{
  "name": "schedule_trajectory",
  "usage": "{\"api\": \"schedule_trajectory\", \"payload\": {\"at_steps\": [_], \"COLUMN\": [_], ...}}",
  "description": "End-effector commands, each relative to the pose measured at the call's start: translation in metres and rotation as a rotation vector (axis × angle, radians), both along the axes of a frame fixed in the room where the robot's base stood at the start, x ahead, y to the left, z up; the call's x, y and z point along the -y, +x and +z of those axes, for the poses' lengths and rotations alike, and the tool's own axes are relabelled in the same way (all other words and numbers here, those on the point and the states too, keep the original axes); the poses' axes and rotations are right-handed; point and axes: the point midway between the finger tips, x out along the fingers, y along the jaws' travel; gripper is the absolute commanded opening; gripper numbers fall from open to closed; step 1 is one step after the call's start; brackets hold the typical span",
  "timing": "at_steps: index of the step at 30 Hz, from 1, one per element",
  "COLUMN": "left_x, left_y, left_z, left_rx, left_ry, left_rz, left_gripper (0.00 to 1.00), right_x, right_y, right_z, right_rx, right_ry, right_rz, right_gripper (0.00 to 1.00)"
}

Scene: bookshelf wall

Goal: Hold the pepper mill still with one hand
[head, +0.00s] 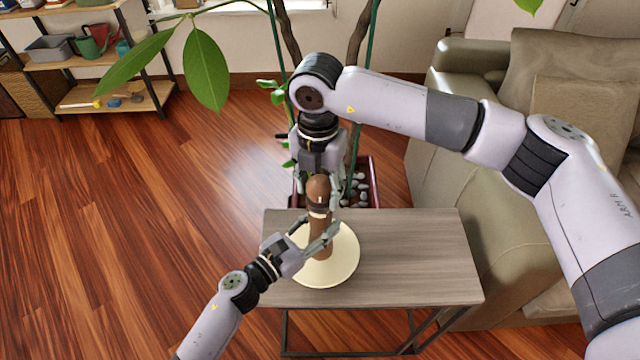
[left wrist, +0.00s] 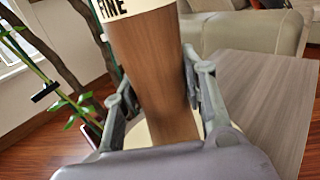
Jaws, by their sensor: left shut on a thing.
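The pepper mill (head: 319,188) is brown wood with a rounded head and a pale band. It stands upright on a round cream plate (head: 342,272) on the small table. In the left wrist view, the mill's body (left wrist: 150,75) fills the middle, with "FINE" on its pale band. My left gripper (head: 320,238) is shut on the mill's lower body, a finger on each side. My right gripper (head: 318,190) points down from above, with its fingers apart on either side of the mill's head. Gaps show between those fingers and the head.
The grey wood table (head: 420,255) is bare to the right of the plate. A potted plant (head: 365,190) stands behind the table, its leaves and stems rising past my right arm. A beige sofa (head: 440,150) is at the right. Shelves (head: 130,98) stand far left.

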Motion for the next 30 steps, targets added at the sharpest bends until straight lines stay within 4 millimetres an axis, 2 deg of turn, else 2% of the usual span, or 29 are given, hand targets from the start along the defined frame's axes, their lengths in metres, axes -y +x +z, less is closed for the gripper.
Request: {"api": "schedule_trajectory", "payload": {"at_steps": [6, 17, 20, 30], "left_x": [-0.001, 0.000, 0.000, 0.000], "left_y": [0.000, -0.001, -0.001, -0.001], "left_z": [-0.002, -0.002, -0.002, -0.002], "left_rx": [-0.003, -0.003, -0.003, -0.004], "left_ry": [0.003, 0.003, 0.003, 0.002], "left_rz": [0.001, 0.000, 0.000, 0.000], "left_gripper": [0.01, 0.01, 0.01, 0.01], "right_x": [0.001, 0.001, 0.001, 0.000], "right_y": [0.001, 0.002, 0.002, 0.002], "right_z": [0.000, 0.005, 0.018, 0.089], "right_rx": [0.001, 0.005, 0.005, 0.006], "right_ry": [-0.002, -0.002, -0.002, -0.001], "right_rz": [-0.002, -0.003, -0.003, -0.003], "right_gripper": [0.64, 0.64, 0.64, 0.64]}}
